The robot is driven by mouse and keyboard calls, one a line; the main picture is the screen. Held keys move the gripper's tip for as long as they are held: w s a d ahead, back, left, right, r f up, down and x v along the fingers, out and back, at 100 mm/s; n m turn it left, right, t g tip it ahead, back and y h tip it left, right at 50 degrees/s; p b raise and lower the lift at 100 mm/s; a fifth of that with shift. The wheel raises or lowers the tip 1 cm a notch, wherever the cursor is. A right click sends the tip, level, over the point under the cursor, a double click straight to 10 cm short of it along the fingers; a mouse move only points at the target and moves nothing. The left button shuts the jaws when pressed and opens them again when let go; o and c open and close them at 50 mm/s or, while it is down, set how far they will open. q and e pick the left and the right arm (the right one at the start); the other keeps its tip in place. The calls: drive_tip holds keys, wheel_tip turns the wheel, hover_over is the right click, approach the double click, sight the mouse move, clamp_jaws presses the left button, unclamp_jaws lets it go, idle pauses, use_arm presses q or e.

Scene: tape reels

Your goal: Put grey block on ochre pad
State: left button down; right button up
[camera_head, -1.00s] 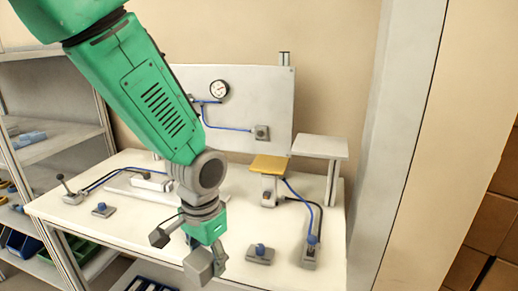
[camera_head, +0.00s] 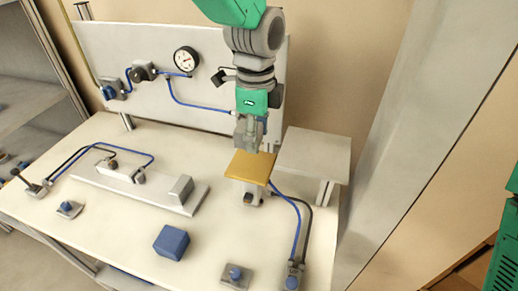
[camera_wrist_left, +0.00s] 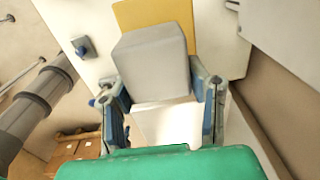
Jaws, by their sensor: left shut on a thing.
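My left gripper (camera_head: 250,137) is over the back part of the ochre pad (camera_head: 250,168), with its fingers pointing down. In the left wrist view the gripper (camera_wrist_left: 163,100) is shut on the grey block (camera_wrist_left: 152,58), with a finger on each side of it. The ochre pad (camera_wrist_left: 150,14) shows past the block and is partly covered by it. The pad is the top of a small stand on the bench. I cannot tell whether the block touches the pad. My right gripper is not in view.
A grey raised plate (camera_head: 314,154) stands close to the right of the pad. A backboard with a gauge (camera_head: 186,60) is behind. A blue block (camera_head: 171,242), a grey fixture (camera_head: 181,189) and blue-knobbed parts (camera_head: 236,275) sit on the white bench. Hoses run right of the pad.

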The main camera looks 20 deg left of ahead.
sight(257, 165)
use_arm(q)
drive_tip(key=shift+w+a+f, duration=0.1)
drive_tip(key=shift+a+f, duration=0.1)
drive_tip(key=shift+f, duration=1)
drive_tip(key=shift+w+f, duration=0.1)
drive_tip(key=shift+f, duration=0.25)
drive_tip(key=f, duration=0.1)
drive_tip(key=d+f, duration=0.1)
drive_tip(key=f, duration=0.1)
drive_tip(key=shift+d+p, duration=0.15)
drive_tip(key=shift+p, duration=0.15)
drive_tip(key=shift+d, duration=0.15)
drive_tip(key=shift+a+f, duration=0.15)
drive_tip(key=shift+a, duration=0.2)
drive_tip(key=c, duration=0.9)
unclamp_jaws()
drive_tip(key=shift+a, duration=0.15)
drive_tip(key=shift+o, duration=0.2)
drive_tip(key=shift+a, duration=0.15)
drive_tip(key=shift+d+r, duration=0.3)
drive_tip(key=shift+r, duration=0.15)
drive_tip(key=r, duration=0.3)
drive_tip(key=r+b, duration=0.1)
drive_tip(key=r, duration=0.7)
drive_tip(key=shift+a+r, duration=0.15)
drive_tip(key=shift+a, duration=0.15)
drive_tip(key=shift+d, duration=0.1)
drive_tip(key=shift+d, duration=0.1)
